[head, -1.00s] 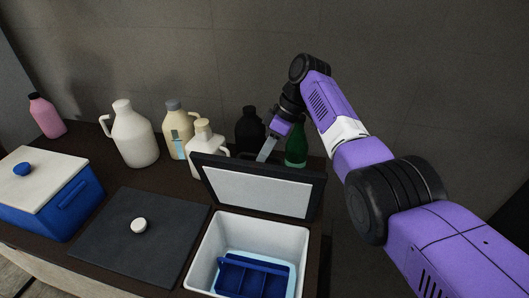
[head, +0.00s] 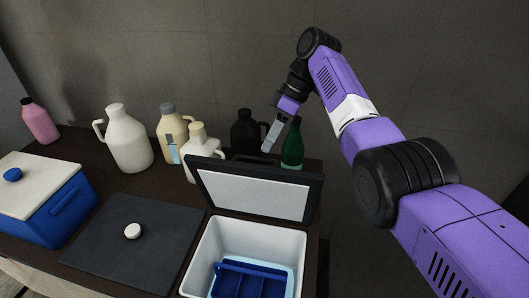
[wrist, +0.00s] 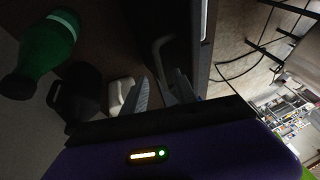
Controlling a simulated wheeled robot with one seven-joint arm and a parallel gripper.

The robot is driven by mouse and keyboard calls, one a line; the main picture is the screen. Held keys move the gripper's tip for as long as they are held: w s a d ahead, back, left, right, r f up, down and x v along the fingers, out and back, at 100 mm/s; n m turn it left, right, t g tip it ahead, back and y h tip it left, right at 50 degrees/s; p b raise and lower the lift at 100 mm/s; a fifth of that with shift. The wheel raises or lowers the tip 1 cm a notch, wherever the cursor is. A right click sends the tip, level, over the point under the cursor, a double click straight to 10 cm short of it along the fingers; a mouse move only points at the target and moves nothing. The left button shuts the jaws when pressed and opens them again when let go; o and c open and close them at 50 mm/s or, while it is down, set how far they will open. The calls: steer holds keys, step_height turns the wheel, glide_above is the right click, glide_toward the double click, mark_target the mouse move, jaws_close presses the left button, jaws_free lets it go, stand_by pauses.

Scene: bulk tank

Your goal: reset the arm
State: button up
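My gripper (head: 272,138) is raised behind the open lid of the white cooler box, pointing down beside the green bottle (head: 292,148). In the wrist view my two grey fingers (wrist: 158,92) stand apart with a dark gap between them, and nothing is seen held. The green bottle with a pale band (wrist: 48,42) is at upper left there, and the black jug (wrist: 72,98) is below it.
The cooler box (head: 208,252) has its lid (head: 255,190) upright and a blue tray inside. A black jug (head: 245,132), pale jugs (head: 130,140) and a pink bottle (head: 40,121) line the back. A dark mat (head: 150,255) bears a white puck (head: 132,231); a blue cooler (head: 60,215) stands left.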

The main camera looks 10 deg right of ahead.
steer(key=shift+d+r, duration=0.35)
steer(key=shift+r, duration=0.25)
steer(key=shift+r, duration=0.1)
